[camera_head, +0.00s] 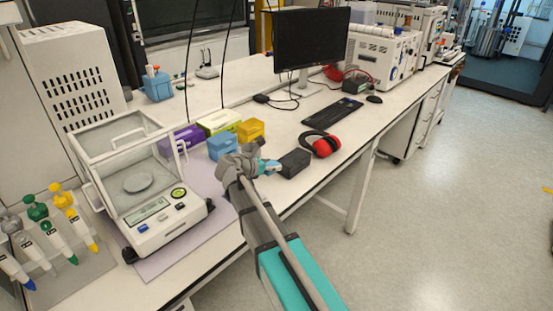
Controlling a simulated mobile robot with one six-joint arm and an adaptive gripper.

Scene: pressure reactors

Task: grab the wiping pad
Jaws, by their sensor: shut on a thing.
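The wiping pad appears to be the dark grey block (294,163) near the front edge of the long white bench. My gripper (274,166) reaches in from the lower right and is shut on the block's left end. The far side of the grip is hidden, and I cannot tell whether the block still touches the bench top.
Blue (222,146) and yellow (250,130) boxes stand behind my gripper, with purple (181,141) and green (218,121) boxes beyond. A balance (165,218) stands left. Red earmuffs (321,145) lie close right of the block, before a keyboard (332,113).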

